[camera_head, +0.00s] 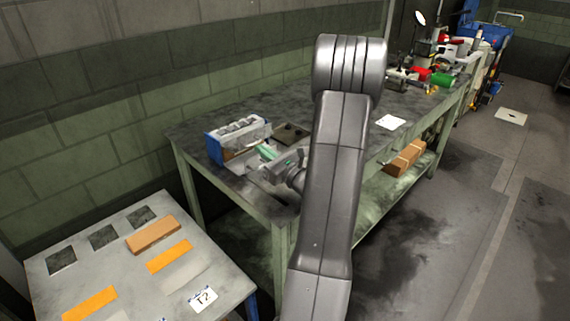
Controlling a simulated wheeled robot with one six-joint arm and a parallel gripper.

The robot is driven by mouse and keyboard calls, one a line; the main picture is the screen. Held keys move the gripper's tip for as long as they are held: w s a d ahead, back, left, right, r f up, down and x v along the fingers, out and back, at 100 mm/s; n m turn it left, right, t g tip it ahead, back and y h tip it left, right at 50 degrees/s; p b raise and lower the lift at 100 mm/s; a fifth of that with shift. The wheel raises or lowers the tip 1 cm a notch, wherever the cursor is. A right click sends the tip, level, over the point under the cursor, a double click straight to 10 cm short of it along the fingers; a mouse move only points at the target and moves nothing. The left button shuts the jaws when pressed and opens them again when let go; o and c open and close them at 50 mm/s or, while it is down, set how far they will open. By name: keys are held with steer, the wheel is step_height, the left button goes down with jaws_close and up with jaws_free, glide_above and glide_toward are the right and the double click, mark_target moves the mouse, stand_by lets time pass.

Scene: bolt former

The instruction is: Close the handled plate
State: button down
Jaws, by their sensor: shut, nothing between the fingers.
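I cannot make out a plate with a handle for certain in the head view. My grey arm rises through the middle of the picture and bends at the top, covering part of the workbench (215,122). A grey vise-like device (272,172) with a green part sits at the bench's near end, just left of my arm. Its right side is partly covered by the arm.
A blue-and-white box (238,137) stands on the bench. A low table (103,268) with orange strips and dark squares is at lower left. Clutter with a red item (424,75) fills the bench's far end. A pale square (511,116) lies on the open floor at right.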

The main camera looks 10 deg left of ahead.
mark_target(251, 142)
steer(key=shift+w+a+r, duration=0.1)
steer(key=shift+w+a, duration=0.1)
steer(key=shift+a, duration=0.1)
steer(key=x, duration=0.1)
steer(key=b+x, duration=0.1)
steer(key=x, duration=0.1)
steer(key=f+x, duration=0.1)
steer(key=shift+w+a+b, duration=0.35)
steer(key=shift+r, duration=0.3)
steer(key=shift+d, duration=0.1)
